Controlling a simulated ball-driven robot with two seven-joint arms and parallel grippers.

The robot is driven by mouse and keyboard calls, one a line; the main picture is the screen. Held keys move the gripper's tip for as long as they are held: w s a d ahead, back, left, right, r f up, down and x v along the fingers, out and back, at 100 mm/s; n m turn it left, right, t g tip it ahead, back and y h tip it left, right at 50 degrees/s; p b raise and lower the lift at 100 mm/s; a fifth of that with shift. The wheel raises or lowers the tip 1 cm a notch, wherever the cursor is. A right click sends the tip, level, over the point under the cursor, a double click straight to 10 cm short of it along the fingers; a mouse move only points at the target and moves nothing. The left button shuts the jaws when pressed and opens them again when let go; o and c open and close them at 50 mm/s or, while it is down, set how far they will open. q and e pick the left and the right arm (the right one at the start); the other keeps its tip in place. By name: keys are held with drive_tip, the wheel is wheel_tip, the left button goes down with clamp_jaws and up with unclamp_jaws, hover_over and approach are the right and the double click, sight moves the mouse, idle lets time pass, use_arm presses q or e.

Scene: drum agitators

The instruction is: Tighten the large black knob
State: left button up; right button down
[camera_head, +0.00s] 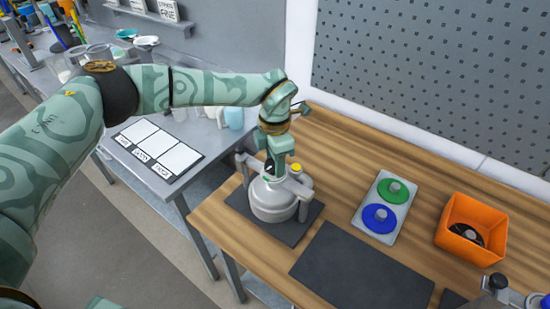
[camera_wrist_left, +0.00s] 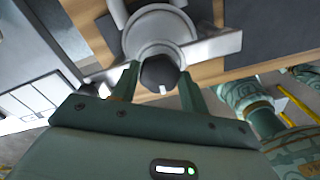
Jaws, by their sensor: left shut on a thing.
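The large black knob (camera_wrist_left: 160,72) shows in the left wrist view between the two fingers of my left gripper (camera_wrist_left: 156,84). It belongs to a grey metal agitator drum (camera_head: 272,202), which stands upright on a dark mat at the left end of the wooden table. In the head view my left gripper (camera_head: 274,166) reaches down onto the top of the drum from above. It is shut on the knob, and its fingers and wrist hide most of the knob there. My right gripper is not in view.
A dark mat (camera_head: 362,270) lies bare in front. A tray (camera_head: 402,222) with a green disc (camera_head: 393,191) and a blue disc (camera_head: 379,218) stands right of the drum. An orange bin (camera_head: 472,221) holds a dark part. A yellow-topped post (camera_head: 296,168) rises beside the drum.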

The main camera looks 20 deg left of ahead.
use_arm(q)
drive_tip(key=shift+w+r, duration=0.2)
drive_tip(key=shift+r, duration=0.05)
drive_tip(key=o, duration=0.8)
drive_tip(key=shift+c, duration=0.2)
drive_tip(key=shift+o, duration=1.2)
drive_tip(key=shift+s, duration=0.15)
wheel_tip(320, 180, up, 16)
drive_tip(key=shift+r, duration=0.1)
